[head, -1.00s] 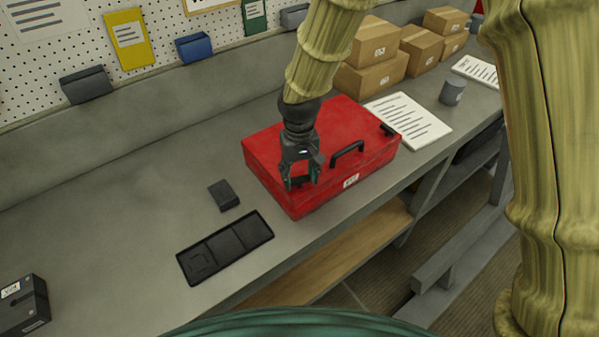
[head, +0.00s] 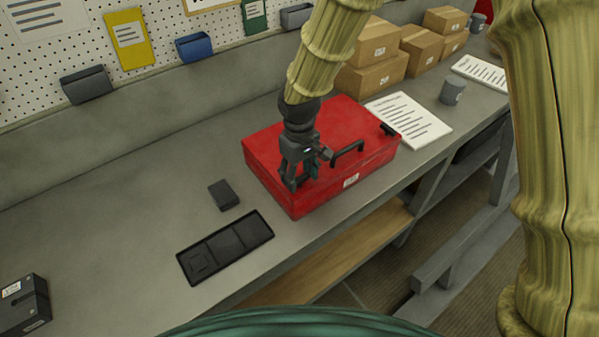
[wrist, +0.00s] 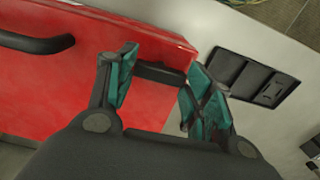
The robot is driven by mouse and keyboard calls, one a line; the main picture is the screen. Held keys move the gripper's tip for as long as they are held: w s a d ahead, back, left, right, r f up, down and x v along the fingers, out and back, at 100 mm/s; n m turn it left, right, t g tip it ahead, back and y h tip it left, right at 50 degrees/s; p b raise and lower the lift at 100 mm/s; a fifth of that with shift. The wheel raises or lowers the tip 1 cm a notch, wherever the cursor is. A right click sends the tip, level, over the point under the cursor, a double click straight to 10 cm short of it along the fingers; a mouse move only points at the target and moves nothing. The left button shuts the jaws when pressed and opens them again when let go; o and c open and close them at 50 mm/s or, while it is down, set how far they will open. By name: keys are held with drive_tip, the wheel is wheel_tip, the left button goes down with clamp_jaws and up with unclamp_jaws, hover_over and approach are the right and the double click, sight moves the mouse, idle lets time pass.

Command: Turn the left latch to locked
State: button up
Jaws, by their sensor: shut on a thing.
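A red case (head: 270,143) lies on the workbench, with a black handle (head: 347,153) on its front edge. It fills the left of the wrist view (wrist: 70,90). My gripper (head: 301,178) is over the case's front edge, left of the handle. In the wrist view, my gripper (wrist: 163,82) has teal-padded fingers on both sides of the left latch (wrist: 160,74), a black bar at the case's edge, and is shut on it. In the head view my gripper hides the left latch. The right latch (head: 388,130) is black and sits right of the handle.
A black tray (head: 226,246) and a small dark block (head: 223,195) lie left of the case. A paper sheet (head: 409,119), a grey mug (head: 452,91) and cardboard boxes (head: 372,75) stand behind and right. The bench's left part is mostly clear.

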drive_tip(key=o, duration=1)
wheel_tip(320, 180, up, 12)
drive_tip(key=shift+r, duration=0.1)
idle(0.5)
